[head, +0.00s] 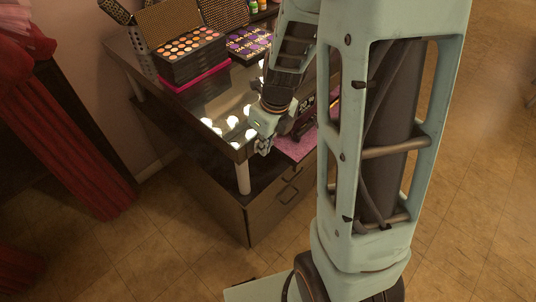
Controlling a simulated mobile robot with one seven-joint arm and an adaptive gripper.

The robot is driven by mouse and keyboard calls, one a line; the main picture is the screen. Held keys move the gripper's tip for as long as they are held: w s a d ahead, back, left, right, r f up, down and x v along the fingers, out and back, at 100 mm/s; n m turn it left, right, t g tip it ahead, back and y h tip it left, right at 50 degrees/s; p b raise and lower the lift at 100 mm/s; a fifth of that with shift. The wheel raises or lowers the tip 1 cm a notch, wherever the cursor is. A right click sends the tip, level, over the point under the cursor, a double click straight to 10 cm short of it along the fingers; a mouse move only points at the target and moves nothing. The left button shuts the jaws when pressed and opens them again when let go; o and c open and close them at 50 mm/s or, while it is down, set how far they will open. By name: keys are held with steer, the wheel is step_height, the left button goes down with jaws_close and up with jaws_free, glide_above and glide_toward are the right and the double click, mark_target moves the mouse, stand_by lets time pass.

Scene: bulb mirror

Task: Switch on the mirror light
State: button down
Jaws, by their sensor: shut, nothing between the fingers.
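The mirror and its light switch are not visible; they are hidden or out of frame. Several bright, bulb-like spots show in the glossy glass top (222,104) of a dark vanity table (225,187) in the head view. They look like reflections, but I cannot tell their source for certain. My gripper (264,147) is shut and empty at the table's front edge, beside the glass top. I cannot tell whether it touches the edge. My arm hides the right part of the table.
Open makeup palettes (190,50) stand at the back of the table, with small bottles (258,6) behind. A pink mat or drawer lining (296,145) shows right of my gripper. Red curtains (75,155) hang at left. The tiled floor (150,255) in front is clear.

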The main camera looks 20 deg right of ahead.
steer(key=shift+r+p, duration=0.85)
steer(key=shift+p, duration=0.2)
steer(key=shift+d+f, duration=0.1)
